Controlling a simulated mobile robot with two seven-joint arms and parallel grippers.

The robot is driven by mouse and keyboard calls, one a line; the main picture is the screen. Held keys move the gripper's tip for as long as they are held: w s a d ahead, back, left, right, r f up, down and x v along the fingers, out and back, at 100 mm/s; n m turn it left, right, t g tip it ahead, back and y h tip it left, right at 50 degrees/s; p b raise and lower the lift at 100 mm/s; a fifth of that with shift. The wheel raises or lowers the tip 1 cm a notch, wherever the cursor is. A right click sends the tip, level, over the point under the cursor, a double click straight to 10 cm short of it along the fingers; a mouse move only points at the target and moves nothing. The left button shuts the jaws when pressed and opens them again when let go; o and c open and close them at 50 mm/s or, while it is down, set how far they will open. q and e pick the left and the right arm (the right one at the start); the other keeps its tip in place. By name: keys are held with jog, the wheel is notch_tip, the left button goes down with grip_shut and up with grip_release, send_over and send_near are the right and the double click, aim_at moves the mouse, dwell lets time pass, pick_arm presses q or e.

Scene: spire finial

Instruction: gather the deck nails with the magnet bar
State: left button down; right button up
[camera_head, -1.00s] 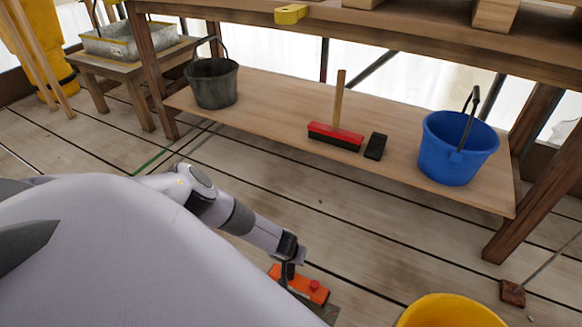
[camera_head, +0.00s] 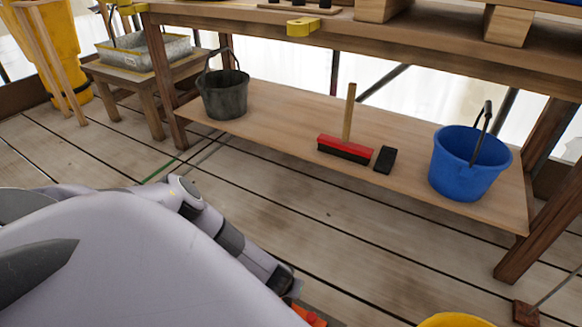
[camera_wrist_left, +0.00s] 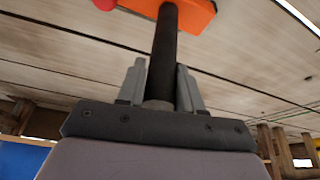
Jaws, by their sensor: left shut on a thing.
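The magnet bar (camera_head: 311,317) is orange with a red knob, and only its top edge shows at the bottom of the head view. In the left wrist view its orange body (camera_wrist_left: 190,12) sits at the end of a black handle (camera_wrist_left: 165,50). My left gripper (camera_wrist_left: 161,85) is shut around that handle. In the head view the left gripper (camera_head: 290,287) is low over the deck, just above the bar. Whether the bar touches the boards is hidden. I cannot make out any deck nails. My right gripper is not in view.
A yellow bucket (camera_head: 455,320) stands at the bottom edge, right of the bar. The low shelf (camera_head: 280,125) carries a dark bucket (camera_head: 223,93), a red brush (camera_head: 345,149), a black block (camera_head: 385,160) and a blue bucket (camera_head: 468,165). Bare deck boards (camera_head: 330,235) lie before it.

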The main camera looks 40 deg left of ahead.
pick_arm(q)
jog(key=shift+s+d, duration=0.9)
jog(key=shift+d, duration=2.5)
jog(key=shift+w+a, duration=1.1)
jog(key=shift+w, duration=3.2)
notch_tip(320, 180, up, 6)
jog(key=p, duration=0.5)
jog(key=shift+w, duration=0.1)
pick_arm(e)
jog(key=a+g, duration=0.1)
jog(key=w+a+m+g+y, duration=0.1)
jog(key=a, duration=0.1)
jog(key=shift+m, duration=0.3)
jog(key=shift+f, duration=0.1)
